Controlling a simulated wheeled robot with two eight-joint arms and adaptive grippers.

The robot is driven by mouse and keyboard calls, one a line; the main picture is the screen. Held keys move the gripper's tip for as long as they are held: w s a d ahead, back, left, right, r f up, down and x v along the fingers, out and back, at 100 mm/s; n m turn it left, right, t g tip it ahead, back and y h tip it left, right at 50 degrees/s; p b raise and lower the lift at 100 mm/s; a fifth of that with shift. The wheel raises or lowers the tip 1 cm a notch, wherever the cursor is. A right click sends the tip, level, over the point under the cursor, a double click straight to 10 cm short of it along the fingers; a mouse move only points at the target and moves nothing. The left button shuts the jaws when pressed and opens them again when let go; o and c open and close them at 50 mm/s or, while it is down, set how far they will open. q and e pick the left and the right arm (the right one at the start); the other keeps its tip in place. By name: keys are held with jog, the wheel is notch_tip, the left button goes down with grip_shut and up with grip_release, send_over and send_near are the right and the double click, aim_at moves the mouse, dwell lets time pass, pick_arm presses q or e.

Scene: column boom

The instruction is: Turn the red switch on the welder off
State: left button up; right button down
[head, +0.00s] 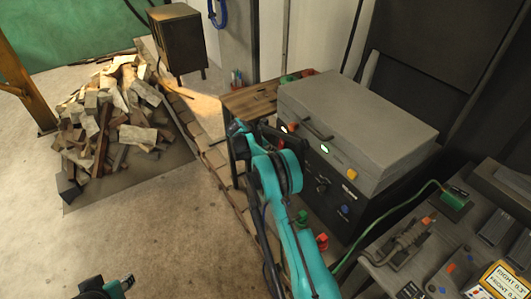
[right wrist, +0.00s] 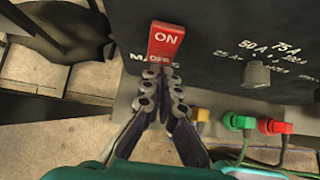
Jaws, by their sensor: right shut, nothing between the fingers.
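The welder (head: 352,122) has a grey lid and a dark front panel in the head view. The red switch (right wrist: 165,42) is on that panel in the right wrist view, with ON at its top and OFF at its lower end. My right gripper (right wrist: 162,82) is shut and empty. Its fingertips are at the lower end of the switch, beside OFF, and cover part of the label behind. I cannot tell whether they touch it. In the head view, my right arm hides the switch. A teal and black part of my left arm shows at the bottom edge, without fingers.
A grey knob (right wrist: 257,74) and green and red plugs (right wrist: 272,126) are right of the switch. A wooden table (head: 248,101) stands at the welder's left. A tool bench (head: 440,245) is at the right. A wood pile (head: 115,120) lies far left; the floor before it is clear.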

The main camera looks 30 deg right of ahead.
jog(key=shift+d, duration=0.55)
jog(key=shift+w+d+f, duration=0.1)
jog(key=shift+d+f, duration=0.2)
jog(key=shift+f, duration=0.05)
jog(key=shift+r, duration=0.1)
jog(key=shift+r, duration=0.8)
